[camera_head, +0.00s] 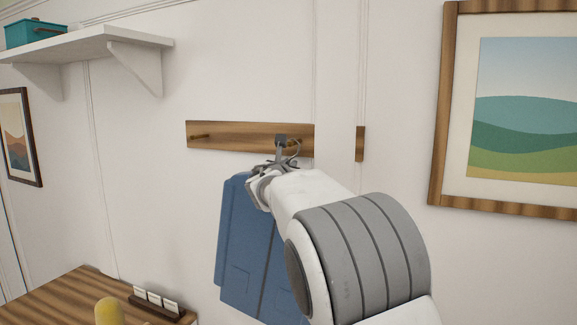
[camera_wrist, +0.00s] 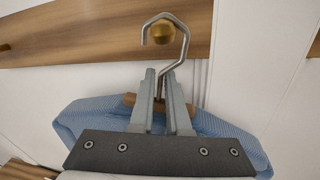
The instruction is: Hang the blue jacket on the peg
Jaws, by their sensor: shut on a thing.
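The blue jacket (camera_head: 245,250) hangs on a hanger below the wooden peg rail (camera_head: 240,138), partly hidden by my arm. In the wrist view the jacket's shoulders (camera_wrist: 85,118) show on both sides of my gripper (camera_wrist: 162,80). My gripper, also in the head view (camera_head: 280,150), is shut on the neck of the metal hanger hook (camera_wrist: 184,50). The hook's curve frames the round wooden peg (camera_wrist: 162,33), its top above the peg. I cannot tell whether the hook rests on the peg or is in front of it.
Another peg (camera_head: 201,136) at the rail's left is bare. A white shelf (camera_head: 85,45) with a teal box (camera_head: 35,33) is at upper left. A framed picture (camera_head: 437,110) hangs at right. A wooden table (camera_head: 75,295) with a card holder (camera_head: 157,308) is at lower left.

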